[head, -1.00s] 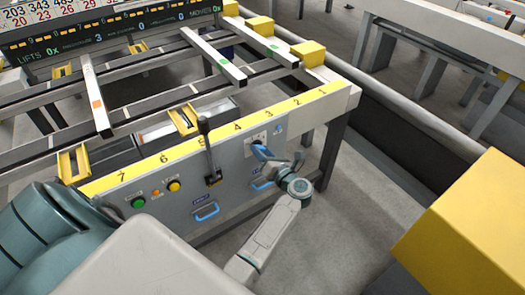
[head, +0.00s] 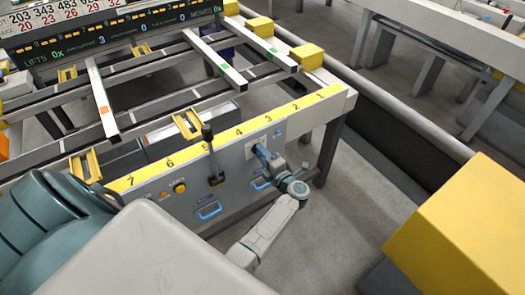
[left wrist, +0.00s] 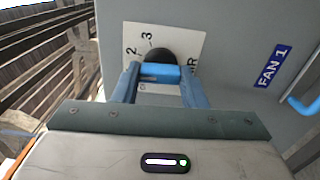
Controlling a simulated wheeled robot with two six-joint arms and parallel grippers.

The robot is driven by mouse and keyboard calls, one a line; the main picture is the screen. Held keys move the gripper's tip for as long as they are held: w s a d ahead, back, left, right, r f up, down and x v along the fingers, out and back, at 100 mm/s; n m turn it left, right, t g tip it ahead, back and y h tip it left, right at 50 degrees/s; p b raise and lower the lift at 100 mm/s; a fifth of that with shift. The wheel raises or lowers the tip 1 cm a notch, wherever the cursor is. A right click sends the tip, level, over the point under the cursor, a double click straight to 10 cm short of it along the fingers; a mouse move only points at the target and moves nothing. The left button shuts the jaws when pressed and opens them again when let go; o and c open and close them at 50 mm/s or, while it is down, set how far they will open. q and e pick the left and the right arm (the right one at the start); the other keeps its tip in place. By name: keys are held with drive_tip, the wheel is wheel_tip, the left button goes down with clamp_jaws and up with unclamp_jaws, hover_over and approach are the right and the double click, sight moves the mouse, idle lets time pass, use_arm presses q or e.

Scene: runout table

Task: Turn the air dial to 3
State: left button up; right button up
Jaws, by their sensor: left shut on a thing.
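The air dial is a black round knob with a bright blue bar (left wrist: 160,73) on a white plate in the left wrist view. I cannot read where the dial points. My left gripper (head: 262,154) reaches the dial's plate (head: 253,145) on the table's grey front panel. In the left wrist view its two fingers (left wrist: 161,84) are shut on the blue bar, one on each side. My right gripper is not in view.
A black lever (head: 212,158) stands left of the dial, and blue handles (head: 209,211) stick out below. A FAN 1 label (left wrist: 272,66) is right of the dial plate. A large yellow block (head: 465,225) fills the right foreground. Grey floor lies open beside the table.

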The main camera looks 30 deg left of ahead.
use_arm(q)
drive_tip(key=m+p, duration=0.7)
drive_tip(key=m, duration=0.5)
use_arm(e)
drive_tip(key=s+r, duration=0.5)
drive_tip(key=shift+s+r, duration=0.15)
use_arm(q)
drive_tip(key=shift+m+p, duration=0.3)
drive_tip(key=shift+p, duration=0.05)
drive_tip(key=o, duration=1)
drive_tip(key=shift+d, duration=0.1)
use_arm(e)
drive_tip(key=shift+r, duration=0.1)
use_arm(q)
drive_tip(key=v, duration=1)
drive_tip(key=shift+s+d+p, duration=0.15)
drive_tip(key=shift+d+p, duration=0.15)
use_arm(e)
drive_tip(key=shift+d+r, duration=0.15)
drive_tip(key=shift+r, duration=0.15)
use_arm(q)
drive_tip(key=shift+f, duration=0.15)
